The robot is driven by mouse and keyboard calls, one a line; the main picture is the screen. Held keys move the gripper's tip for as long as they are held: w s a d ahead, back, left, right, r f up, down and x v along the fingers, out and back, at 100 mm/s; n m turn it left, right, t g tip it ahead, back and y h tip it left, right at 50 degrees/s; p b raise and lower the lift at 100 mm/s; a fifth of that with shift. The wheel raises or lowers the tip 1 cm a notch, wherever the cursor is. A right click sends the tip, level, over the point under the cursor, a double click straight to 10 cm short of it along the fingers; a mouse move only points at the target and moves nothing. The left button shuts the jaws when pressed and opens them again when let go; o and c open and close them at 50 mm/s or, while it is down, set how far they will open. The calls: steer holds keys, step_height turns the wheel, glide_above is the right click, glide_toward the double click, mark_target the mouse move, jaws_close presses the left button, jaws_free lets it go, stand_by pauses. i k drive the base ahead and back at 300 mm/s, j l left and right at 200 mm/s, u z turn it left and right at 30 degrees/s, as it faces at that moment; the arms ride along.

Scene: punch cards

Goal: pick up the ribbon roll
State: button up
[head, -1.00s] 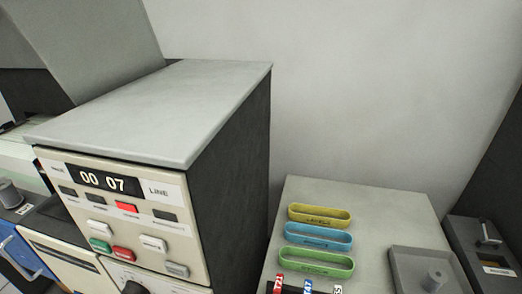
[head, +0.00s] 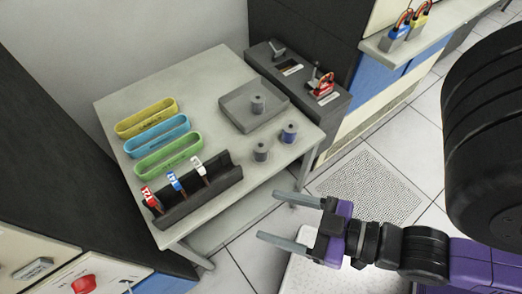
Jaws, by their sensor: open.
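Three small spool-like rolls are in the head view; I cannot tell which one the task names. One grey roll (head: 257,104) stands in a shallow grey tray (head: 228,113). A second grey roll (head: 261,151) and a roll with a blue band (head: 289,132) stand on the bare table top near its front right edge. My gripper (head: 268,216) is open and empty, off the table's front edge, nearer to me than the rolls. Its fingers point left, and it touches none of them.
The table (head: 205,70) also bears yellow (head: 146,117), blue (head: 156,136) and green (head: 168,157) oblong trays and a dark rack (head: 200,197) with several tagged items. A dark box (head: 310,97) with a red padlock stands at the right. Open floor lies in front.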

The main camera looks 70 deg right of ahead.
mark_target(260, 146)
steer(key=u, duration=1.3)
steer(key=k+j+z, duration=0.15)
steer(key=z, duration=1.5)
steer(key=k+l+z, duration=0.2)
steer(key=k, duration=0.15)
